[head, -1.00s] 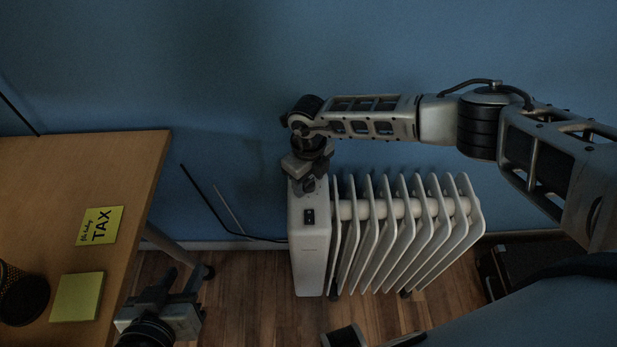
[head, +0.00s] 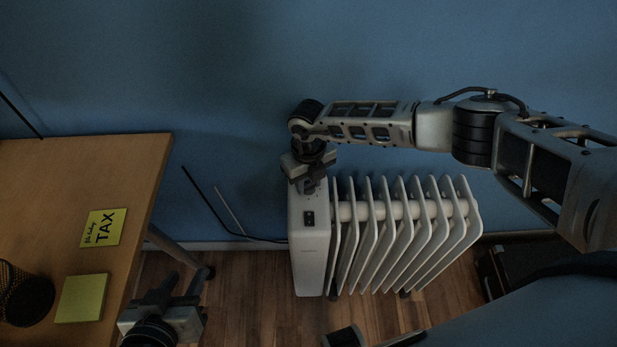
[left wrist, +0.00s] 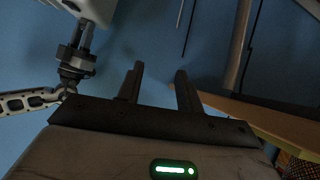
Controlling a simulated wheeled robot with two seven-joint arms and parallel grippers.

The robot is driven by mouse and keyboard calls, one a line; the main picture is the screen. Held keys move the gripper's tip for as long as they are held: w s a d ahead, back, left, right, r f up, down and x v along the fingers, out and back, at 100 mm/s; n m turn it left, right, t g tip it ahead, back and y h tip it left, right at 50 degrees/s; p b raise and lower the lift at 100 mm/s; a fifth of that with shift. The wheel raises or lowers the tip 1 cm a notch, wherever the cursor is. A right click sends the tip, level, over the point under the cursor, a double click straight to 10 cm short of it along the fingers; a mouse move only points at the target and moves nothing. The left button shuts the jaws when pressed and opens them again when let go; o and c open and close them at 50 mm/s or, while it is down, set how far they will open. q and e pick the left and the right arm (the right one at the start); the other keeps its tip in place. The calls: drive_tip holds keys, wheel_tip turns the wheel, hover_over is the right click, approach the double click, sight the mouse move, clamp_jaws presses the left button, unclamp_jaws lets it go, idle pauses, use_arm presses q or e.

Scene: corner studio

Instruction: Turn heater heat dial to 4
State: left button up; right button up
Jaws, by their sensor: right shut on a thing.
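The white heater (head: 309,262) stands on the floor against the blue wall, with its control panel at the left end. My right gripper (head: 311,180) points down at the top of that panel and is shut on the heat dial. The dial is mostly hidden by the jaws, and its numbers cannot be read. A dark switch (head: 309,218) sits just below it on the panel. My left gripper (head: 184,284) is open and empty beside the desk, apart from the heater. Its spread fingers show in the left wrist view (left wrist: 160,70), where part of the heater (left wrist: 98,8) appears at the top left.
A wooden desk (head: 70,180) fills the left side, with yellow notes (head: 103,227) and a dark mesh cup (head: 25,297). A dark cord (head: 245,236) runs along the wall to the heater. A dark box (head: 510,265) lies on the floor at right.

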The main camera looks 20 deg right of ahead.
drive_tip(key=m+p, duration=0.1)
drive_tip(key=m, duration=0.2)
drive_tip(key=shift+r+m+p, duration=0.15)
drive_tip(key=shift+m+p, duration=0.15)
drive_tip(key=shift+m, duration=0.1)
drive_tip(key=m+p, duration=0.1)
drive_tip(key=m, duration=0.1)
drive_tip(key=shift+m, duration=0.3)
drive_tip(key=m+p, duration=0.2)
drive_tip(key=m, duration=0.2)
drive_tip(key=shift+m+p, duration=0.3)
drive_tip(key=shift+p, duration=0.05)
drive_tip(key=m+p, duration=0.1)
drive_tip(key=m, duration=0.1)
drive_tip(key=shift+m, duration=0.3)
use_arm(q)
drive_tip(key=r, duration=0.1)
drive_tip(key=a+r+m, duration=0.1)
drive_tip(key=r, duration=0.1)
drive_tip(key=shift+s+a+y+p, duration=0.1)
drive_tip(key=shift+y+p, duration=0.2)
drive_tip(key=shift+p, duration=0.05)
use_arm(e)
drive_tip(key=shift+w+m, duration=0.1)
drive_tip(key=shift+m, duration=0.4)
use_arm(q)
drive_tip(key=shift+f+g, duration=0.1)
drive_tip(key=shift+g, duration=0.2)
use_arm(e)
drive_tip(key=o, duration=1)
